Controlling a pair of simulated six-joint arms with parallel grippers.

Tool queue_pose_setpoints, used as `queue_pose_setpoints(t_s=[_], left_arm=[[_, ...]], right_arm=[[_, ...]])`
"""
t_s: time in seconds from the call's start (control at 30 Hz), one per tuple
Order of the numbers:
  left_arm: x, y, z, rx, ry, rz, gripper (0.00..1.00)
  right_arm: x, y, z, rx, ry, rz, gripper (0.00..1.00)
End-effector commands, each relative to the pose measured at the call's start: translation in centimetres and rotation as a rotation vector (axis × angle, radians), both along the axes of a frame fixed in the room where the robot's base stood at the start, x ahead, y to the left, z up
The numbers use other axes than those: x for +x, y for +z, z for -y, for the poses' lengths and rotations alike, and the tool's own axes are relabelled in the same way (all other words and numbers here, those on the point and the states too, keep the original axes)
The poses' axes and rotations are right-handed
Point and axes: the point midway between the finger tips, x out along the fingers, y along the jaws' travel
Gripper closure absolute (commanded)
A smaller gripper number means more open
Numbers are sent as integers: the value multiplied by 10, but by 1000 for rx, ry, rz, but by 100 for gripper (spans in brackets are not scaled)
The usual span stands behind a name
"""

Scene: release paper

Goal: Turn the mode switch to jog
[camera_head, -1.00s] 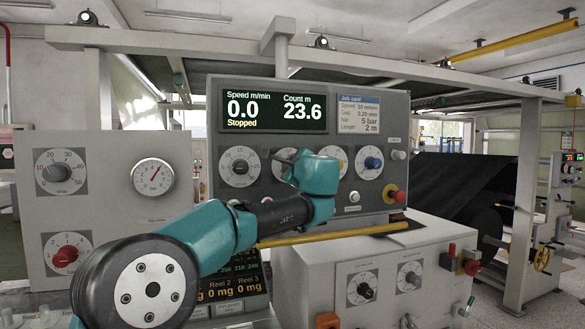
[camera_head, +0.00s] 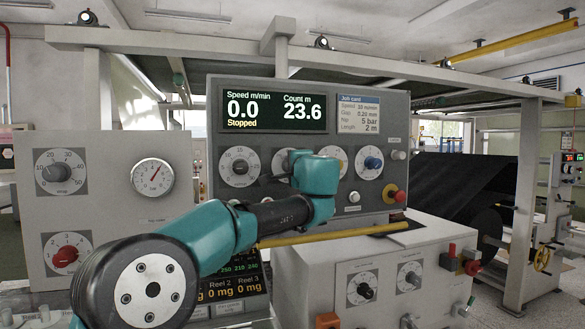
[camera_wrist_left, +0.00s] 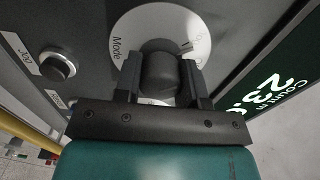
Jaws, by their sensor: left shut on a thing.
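The mode switch is a dark round knob (camera_wrist_left: 162,72) on a white dial marked "Mode" (camera_wrist_left: 120,50) in the left wrist view. My left gripper (camera_wrist_left: 161,80) is shut on this knob, one finger on each side. In the head view the white mode dial (camera_head: 281,160) is mostly hidden behind my left wrist, and my dark left gripper (camera_head: 273,180) reaches to it. The dial's position marks are partly covered, so I cannot read the selected mode. My right gripper is not in view.
A round button (camera_wrist_left: 58,66) labelled "Jog" sits beside the dial. The display (camera_head: 273,110) reads 0.0 speed, "Stopped". Other dials (camera_head: 239,166), a blue knob (camera_head: 373,163) and a red stop button (camera_head: 398,196) are close by on the panel.

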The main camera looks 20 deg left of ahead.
Motion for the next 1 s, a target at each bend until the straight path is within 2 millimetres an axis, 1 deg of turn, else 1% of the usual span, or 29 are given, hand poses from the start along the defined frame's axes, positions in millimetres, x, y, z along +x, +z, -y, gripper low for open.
queue_pose_setpoints(t_s=[0.1, 0.3, 0.8, 0.83, 1.0], left_arm=[[0, 0, 0, -59, 0, 39, 86], [0, 0, 0, -122, 0, 82, 86], [0, 0, 0, -143, 0, 96, 86], [0, 0, 0, -143, 0, 96, 60], [0, 0, 0, -143, 0, 96, 43]], right_arm=[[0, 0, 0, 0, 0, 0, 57], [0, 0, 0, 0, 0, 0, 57], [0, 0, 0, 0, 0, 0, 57], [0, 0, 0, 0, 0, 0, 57], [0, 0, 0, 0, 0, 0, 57]])
